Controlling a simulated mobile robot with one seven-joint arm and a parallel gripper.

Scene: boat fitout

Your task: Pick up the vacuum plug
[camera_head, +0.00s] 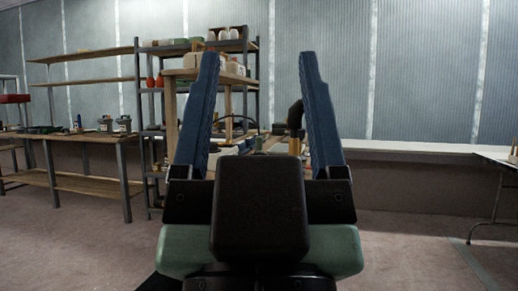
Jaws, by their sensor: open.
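My gripper (259,57) fills the middle of the view, its two blue fingers spread wide apart with nothing held between them. I cannot make out the vacuum plug for sure. Through the gap between the fingers, a black curved hose-like part (295,114) stands upright farther off, with an orange-brown piece below it. A thin black cable (238,117) arches to its left. Both are apart from the fingers. The gripper body and fingers hide much of the area behind them.
A wooden workbench (78,137) with tools and dark jars stands at left. A metal shelf rack (140,94) with red bottles and boxes rises behind it. A table (493,158) shows at the right edge. The floor (408,238) at right is clear.

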